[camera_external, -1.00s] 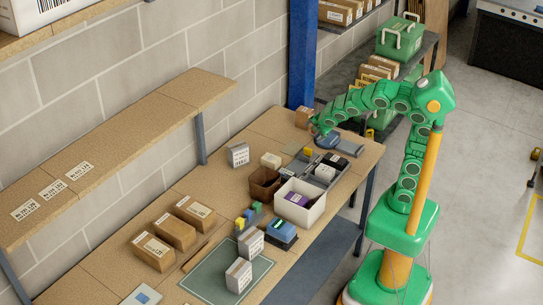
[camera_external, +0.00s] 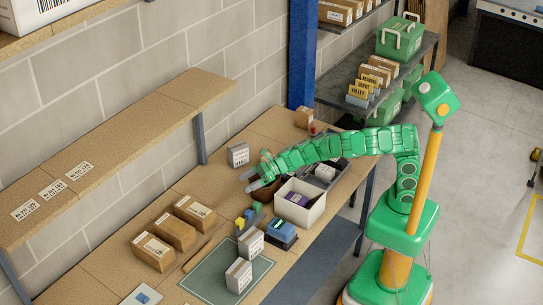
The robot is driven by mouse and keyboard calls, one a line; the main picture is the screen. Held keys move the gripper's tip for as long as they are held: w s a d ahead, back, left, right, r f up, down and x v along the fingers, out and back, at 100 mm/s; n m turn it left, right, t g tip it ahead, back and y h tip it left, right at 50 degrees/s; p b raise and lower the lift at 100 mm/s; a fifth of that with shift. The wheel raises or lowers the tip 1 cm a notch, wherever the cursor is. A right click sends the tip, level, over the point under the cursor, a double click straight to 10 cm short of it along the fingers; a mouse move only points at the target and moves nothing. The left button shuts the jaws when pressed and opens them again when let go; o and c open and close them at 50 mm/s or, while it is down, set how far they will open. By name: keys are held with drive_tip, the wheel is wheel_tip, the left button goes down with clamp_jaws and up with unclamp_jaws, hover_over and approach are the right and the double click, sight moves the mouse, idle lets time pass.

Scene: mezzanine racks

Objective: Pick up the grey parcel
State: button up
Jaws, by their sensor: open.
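Three grey boxes with labels stand on the wooden bench, and I cannot tell which one is the grey parcel of the task. One grey box (camera_external: 238,155) stands near the wall. My gripper (camera_external: 247,182) is open and appears empty. It is above the bench, in front of the box near the wall and apart from it.
A white bin (camera_external: 318,211) with a purple item stands right of my gripper. A blue device (camera_external: 282,230) and small coloured blocks (camera_external: 244,219) are nearer the front. Several brown cartons (camera_external: 175,231) lie at left. A wooden shelf (camera_external: 120,150) overhangs the bench's wall side.

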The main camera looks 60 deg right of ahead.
sight(254, 233)
drive_tip(key=s+a+f+n+g, duration=0.2)
drive_tip(key=s+a, duration=0.1)
drive_tip(key=s, duration=0.1)
drive_tip(key=s+a+f+n+g+y, duration=0.1)
drive_tip(key=s+a+f+n+g, duration=0.1)
drive_tip(key=s+a+f+n, duration=0.1)
drive_tip(key=s+a+f+n+g+y, duration=0.1)
drive_tip(key=s+a+f+n+g, duration=0.1)
drive_tip(key=s, duration=0.4)
drive_tip(key=shift+s+a+f+n+g, duration=0.15)
drive_tip(key=shift+a+n+g, duration=0.25)
drive_tip(key=shift+a, duration=0.4)
drive_tip(key=shift+x, duration=1.4)
drive_tip(key=shift+s+x, duration=0.15)
drive_tip(key=shift+x, duration=0.5)
drive_tip(key=shift+s+x, duration=0.15)
drive_tip(key=shift+x, duration=1.7)
drive_tip(key=c, duration=1.3)
drive_tip(key=shift+r, duration=5)
